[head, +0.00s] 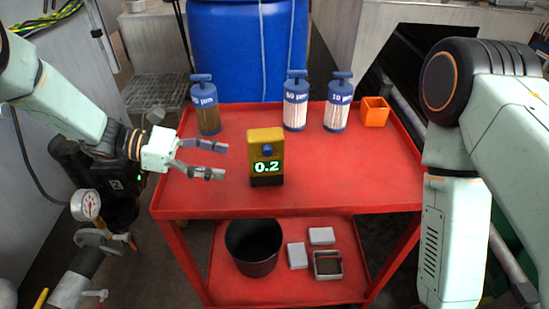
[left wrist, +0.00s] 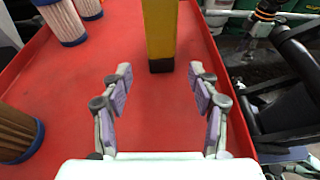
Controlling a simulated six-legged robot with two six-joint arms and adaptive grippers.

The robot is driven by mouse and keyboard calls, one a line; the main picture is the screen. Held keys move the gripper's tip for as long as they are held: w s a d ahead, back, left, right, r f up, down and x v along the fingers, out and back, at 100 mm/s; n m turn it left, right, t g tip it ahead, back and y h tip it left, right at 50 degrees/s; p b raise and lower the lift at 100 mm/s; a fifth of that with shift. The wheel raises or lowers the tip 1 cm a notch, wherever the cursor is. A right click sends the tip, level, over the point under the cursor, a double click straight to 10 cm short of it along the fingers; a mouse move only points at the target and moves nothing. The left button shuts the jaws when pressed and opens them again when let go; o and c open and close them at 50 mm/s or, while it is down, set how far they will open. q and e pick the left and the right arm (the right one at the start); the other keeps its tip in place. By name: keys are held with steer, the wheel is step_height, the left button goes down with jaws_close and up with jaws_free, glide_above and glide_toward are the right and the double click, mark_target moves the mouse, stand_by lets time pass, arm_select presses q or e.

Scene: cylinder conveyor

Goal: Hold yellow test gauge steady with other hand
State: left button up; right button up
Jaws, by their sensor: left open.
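The yellow test gauge (head: 266,150) stands upright on the red cart's top shelf, its display reading 0.2. It also shows in the left wrist view (left wrist: 160,30), straight ahead between the fingers and beyond their tips. My left gripper (head: 221,160) is open and empty, to the left of the gauge with a gap between them. In the left wrist view its two fingers (left wrist: 160,85) are spread above the red surface. My right arm comes in at the right of the head view, but its gripper is out of sight.
The red cart (head: 350,175) carries several filter cylinders, one brown (head: 207,115), and an orange open box (head: 374,111) at the back. A black bucket (head: 253,250) and grey boxes sit on the lower shelf. A blue barrel (head: 245,50) stands behind. A pressure dial (head: 86,204) is at left.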

mark_target(261, 169)
arm_select(q)
steer(key=shift+d+f, duration=0.15)
steer(key=shift+d, duration=0.3)
steer(key=b+x, duration=0.2)
steer(key=x, duration=0.5)
steer(key=shift+f, duration=0.15)
steer(key=shift+b+x, duration=0.3)
steer(key=shift+x, duration=0.7)
arm_select(e)
steer(key=shift+f, duration=1.4)
arm_select(q)
steer(key=shift+c, duration=0.6)
steer(key=c, duration=1.1)
steer(key=shift+c, duration=0.3)
arm_select(e)
jaws_close()
